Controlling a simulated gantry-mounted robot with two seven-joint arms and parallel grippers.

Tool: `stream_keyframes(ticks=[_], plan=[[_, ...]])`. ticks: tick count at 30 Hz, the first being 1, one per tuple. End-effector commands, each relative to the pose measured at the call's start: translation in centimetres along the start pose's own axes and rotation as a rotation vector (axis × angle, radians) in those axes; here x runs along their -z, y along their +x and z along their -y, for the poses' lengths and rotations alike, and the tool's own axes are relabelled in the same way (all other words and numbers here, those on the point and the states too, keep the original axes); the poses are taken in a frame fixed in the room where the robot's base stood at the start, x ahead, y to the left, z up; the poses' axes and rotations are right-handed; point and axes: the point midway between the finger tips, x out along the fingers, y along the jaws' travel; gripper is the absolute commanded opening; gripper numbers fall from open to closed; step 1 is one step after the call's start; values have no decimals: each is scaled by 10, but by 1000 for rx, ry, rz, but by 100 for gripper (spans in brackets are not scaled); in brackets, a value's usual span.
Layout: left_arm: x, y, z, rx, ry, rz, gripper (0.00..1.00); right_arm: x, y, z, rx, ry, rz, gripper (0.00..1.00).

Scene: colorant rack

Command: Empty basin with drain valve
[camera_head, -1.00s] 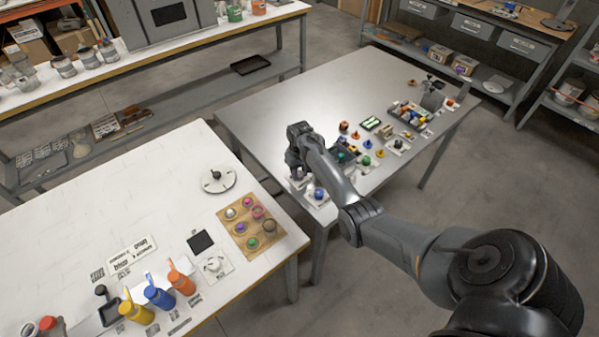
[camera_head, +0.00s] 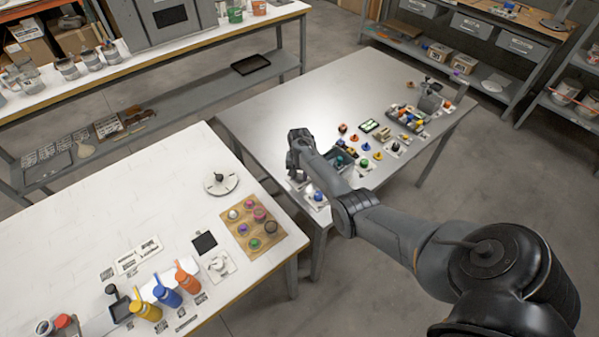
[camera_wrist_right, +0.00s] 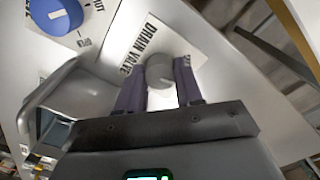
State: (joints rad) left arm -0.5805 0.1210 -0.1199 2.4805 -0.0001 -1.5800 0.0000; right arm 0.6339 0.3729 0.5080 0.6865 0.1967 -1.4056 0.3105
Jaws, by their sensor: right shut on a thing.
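My right gripper (camera_head: 297,172) is at the near left corner of the grey metal table. In the right wrist view its two dark fingers (camera_wrist_right: 161,84) are shut on a grey round knob (camera_wrist_right: 159,66), the drain valve, one finger on each side. The knob stands over a white plate (camera_wrist_right: 176,38) lettered DRAIN VALVE. A grey basin (camera_head: 343,153) sits beside it on the table, partly behind my right arm. A grey curved body, probably the basin, shows left of the fingers (camera_wrist_right: 72,92). How much the basin holds cannot be told. My left gripper is out of view.
A blue knob (camera_head: 318,195) on a white plate stands close to the gripper; it also shows in the right wrist view (camera_wrist_right: 54,14). Several small coloured parts and a grey tray (camera_head: 408,119) lie farther right. The table's far left is clear. A white bench (camera_head: 110,220) stands left.

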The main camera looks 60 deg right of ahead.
Motion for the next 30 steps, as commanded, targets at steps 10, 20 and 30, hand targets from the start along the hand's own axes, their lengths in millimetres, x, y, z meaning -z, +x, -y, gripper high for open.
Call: stream_keyframes(ticks=[10, 20, 30], plan=[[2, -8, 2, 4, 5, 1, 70, 0, 1, 0, 1, 330, 1, 5], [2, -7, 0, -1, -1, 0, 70, 0, 2, 0, 1, 633, 1, 5], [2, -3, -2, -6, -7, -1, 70, 0, 2, 0, 0, 855, 0, 5]])
